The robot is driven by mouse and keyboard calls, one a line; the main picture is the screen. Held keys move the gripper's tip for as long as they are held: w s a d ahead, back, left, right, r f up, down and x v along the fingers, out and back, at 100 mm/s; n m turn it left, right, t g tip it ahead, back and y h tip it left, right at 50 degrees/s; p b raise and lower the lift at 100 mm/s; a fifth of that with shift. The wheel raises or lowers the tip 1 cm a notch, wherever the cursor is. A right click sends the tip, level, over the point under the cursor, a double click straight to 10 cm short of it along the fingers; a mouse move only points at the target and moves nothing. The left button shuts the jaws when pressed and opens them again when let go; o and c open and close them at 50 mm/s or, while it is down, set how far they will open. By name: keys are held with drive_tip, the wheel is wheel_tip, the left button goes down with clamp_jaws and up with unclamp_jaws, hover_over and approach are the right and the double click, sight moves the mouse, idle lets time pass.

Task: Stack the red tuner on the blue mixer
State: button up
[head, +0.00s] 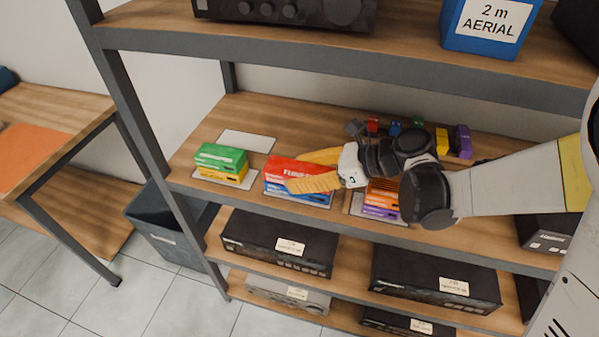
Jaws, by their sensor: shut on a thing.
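The red tuner (284,170), a flat box with white lettering, is between the yellow fingers of my gripper (303,172). The gripper reaches in from the right and is shut on the tuner. The blue mixer (284,192) lies directly under the tuner, near the front of the middle shelf (255,115). The tuner looks level and lined up with the mixer. I cannot tell whether they touch, because the front finger hides part of both.
Left of the mixer, a green box (220,157) sits on a yellow box (232,177). Right of it, an orange box (380,192) sits on a purple box (378,211), close under my arm. Small coloured items stand at the back. An upper shelf (300,42) hangs above.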

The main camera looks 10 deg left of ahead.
drive_tip(key=o, duration=1.4)
drive_tip(key=shift+d, duration=0.1)
drive_tip(key=v, duration=1.2)
drive_tip(key=shift+s, duration=0.1)
drive_tip(key=s+d+n+t+h, duration=0.2)
drive_tip(key=s+d+n+h, duration=0.1)
drive_tip(key=d+n, duration=0.3)
drive_tip(key=s+d+n+t+h, duration=0.2)
drive_tip(key=s+d+n+h, duration=0.2)
drive_tip(key=d+n+h, duration=0.1)
drive_tip(key=s+d+f+n+t+h, duration=0.1)
drive_tip(key=s+d+n+t+h, duration=0.1)
drive_tip(key=s+d+n+h, duration=0.2)
drive_tip(key=shift+d+n, duration=1.8)
drive_tip(key=shift+n, duration=0.1)
